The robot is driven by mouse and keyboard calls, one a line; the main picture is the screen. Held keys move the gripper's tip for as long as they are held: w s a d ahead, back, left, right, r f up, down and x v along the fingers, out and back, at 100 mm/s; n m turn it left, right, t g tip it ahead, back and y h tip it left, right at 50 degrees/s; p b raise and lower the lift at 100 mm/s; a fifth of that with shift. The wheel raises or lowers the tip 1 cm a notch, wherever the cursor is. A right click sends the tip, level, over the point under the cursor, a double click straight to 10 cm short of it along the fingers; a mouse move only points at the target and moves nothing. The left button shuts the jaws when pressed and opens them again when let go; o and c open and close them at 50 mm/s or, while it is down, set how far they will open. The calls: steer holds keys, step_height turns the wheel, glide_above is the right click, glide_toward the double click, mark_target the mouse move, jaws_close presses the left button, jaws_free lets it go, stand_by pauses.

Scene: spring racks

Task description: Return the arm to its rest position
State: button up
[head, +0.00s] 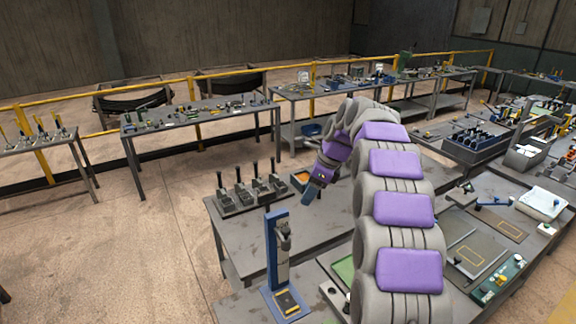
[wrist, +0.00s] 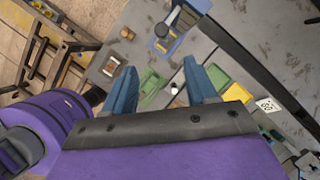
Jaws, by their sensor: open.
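My arm (head: 403,210), grey with purple pads, rises from the bottom of the head view and bends over to the left above the near workbench (head: 335,228).
A row of black-handled levers (head: 250,190) stands left of my gripper. A blue upright stand (head: 278,250) is nearer on the bench. Benches with small parts (head: 200,115) and a yellow rail (head: 75,97) lie behind. The floor at left (head: 100,240) is clear.

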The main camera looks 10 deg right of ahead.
steer(key=s+a+f+n+g+h+b, duration=0.1)
steer(key=s+a+f+n+b, duration=0.2)
steer(key=s, duration=0.5)
steer(key=s+a+f+n+g+b, duration=0.1)
steer(key=s+a+f+n+b, duration=0.1)
steer(key=s+f+n+b, duration=0.45)
steer(key=s+a+f+n+h+b, duration=0.1)
steer(key=s+a+n+b, duration=0.15)
steer(key=s, duration=0.75)
steer(key=s+f+n+g+h+b, duration=0.1)
steer(key=s+f+n+b, duration=0.3)
steer(key=s+f, duration=0.3)
steer(key=s+d+f+n+h+b, duration=0.1)
steer(key=s+f+n+b, duration=0.3)
steer(key=s, duration=1.3)
step_height(320, 180, down, 4)
steer(key=n, duration=0.3)
steer(key=shift+s+d+f+g, duration=0.2)
steer(key=shift+s+g, duration=0.05)
steer(key=shift+g, duration=0.15)
